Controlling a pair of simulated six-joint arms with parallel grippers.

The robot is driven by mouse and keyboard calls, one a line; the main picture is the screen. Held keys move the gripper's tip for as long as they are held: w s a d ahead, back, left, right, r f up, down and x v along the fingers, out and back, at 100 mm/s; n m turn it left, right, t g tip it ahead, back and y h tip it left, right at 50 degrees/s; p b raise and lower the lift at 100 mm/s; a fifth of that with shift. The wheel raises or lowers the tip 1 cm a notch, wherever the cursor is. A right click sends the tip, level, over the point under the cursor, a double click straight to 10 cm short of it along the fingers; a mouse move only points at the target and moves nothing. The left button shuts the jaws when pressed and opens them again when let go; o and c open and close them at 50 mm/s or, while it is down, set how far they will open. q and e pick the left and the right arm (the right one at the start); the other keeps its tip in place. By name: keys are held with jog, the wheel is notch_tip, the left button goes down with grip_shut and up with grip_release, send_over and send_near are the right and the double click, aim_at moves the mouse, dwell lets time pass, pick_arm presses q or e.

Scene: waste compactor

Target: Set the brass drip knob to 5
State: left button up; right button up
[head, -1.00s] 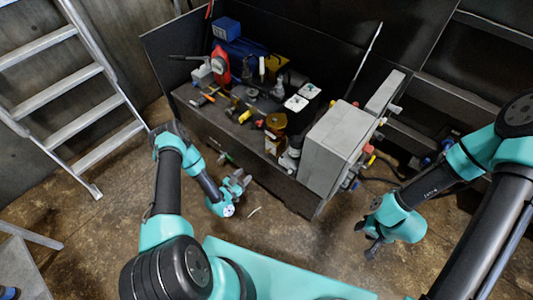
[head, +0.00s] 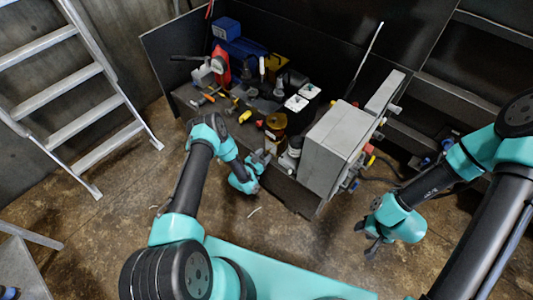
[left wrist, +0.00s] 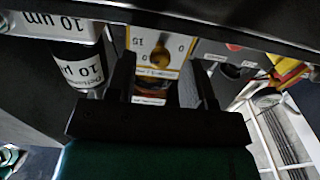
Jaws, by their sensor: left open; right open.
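In the left wrist view, a small brass-coloured knob (left wrist: 159,57) sits on a pale dial plate with a yellow border (left wrist: 140,40). The markings appear upside down; a 15 and 0s are readable, but the exact setting is not. My left gripper (left wrist: 162,66) is open and empty, its two fingers on either side of the knob in the picture; I cannot tell whether they touch it. In the head view, the left gripper (head: 262,160) is low in front of the bench, below the amber unit (head: 276,122). My right gripper (head: 366,238) is open and empty over the floor.
A black canister labelled 10 um (left wrist: 80,65) stands close beside the dial. A grey box (head: 335,145) is right of the left gripper. The dark bench (head: 225,125) holds tools and bottles. A ladder (head: 70,95) stands at left; open floor lies in front.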

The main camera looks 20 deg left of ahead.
pick_arm(q)
jog(key=shift+x, duration=1)
grip_shut()
